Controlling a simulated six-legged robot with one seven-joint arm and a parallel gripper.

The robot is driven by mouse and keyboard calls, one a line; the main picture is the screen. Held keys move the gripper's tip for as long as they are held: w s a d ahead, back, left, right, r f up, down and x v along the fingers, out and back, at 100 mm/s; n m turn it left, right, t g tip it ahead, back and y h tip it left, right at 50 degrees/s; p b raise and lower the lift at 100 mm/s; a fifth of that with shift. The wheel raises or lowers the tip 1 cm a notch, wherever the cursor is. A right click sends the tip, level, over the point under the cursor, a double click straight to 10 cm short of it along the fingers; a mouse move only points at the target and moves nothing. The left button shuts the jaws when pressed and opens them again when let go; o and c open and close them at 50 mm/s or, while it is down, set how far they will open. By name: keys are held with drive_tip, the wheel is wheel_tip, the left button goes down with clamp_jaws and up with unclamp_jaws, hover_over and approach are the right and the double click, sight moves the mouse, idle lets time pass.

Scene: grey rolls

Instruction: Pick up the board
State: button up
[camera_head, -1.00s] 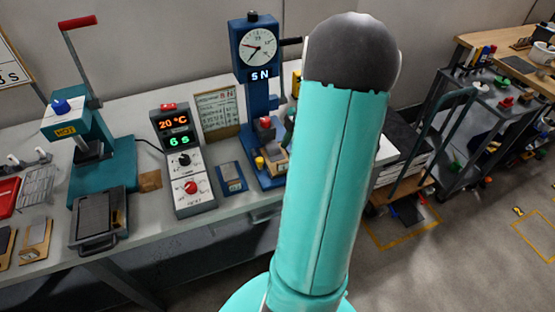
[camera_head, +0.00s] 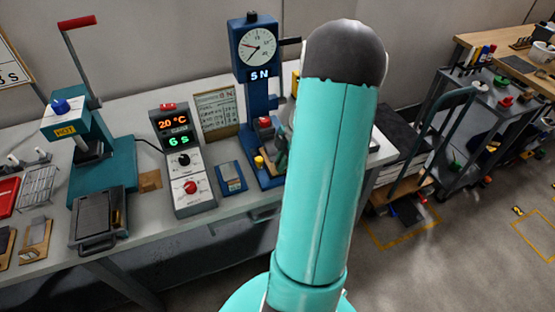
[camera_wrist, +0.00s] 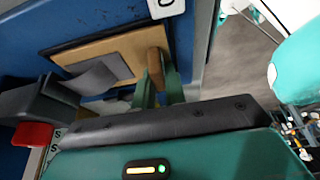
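The board (camera_wrist: 115,47) shows in the wrist view as a flat tan piece with a dark edge and a grey sheet on it. It lies on the blue base (camera_wrist: 35,45) of the force tester. A brown raised piece (camera_wrist: 156,68) stands at its near end; whether it is part of the board is unclear. My gripper (camera_wrist: 160,90) has two green fingers apart, one on each side of this brown piece; contact cannot be made out. In the head view my gripper (camera_head: 282,148) is by the tester's base, partly behind my arm, and mostly hides the board.
The tester's blue column with dial (camera_head: 257,50) stands just behind. A control box (camera_head: 183,160), a small blue block (camera_head: 231,177) and a teal press (camera_head: 100,150) are to the left on the bench. A red button (camera_wrist: 33,135) shows in the wrist view. A cart (camera_head: 410,165) is right.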

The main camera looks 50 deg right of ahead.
clamp_jaws()
drive_tip(key=shift+r, duration=0.1)
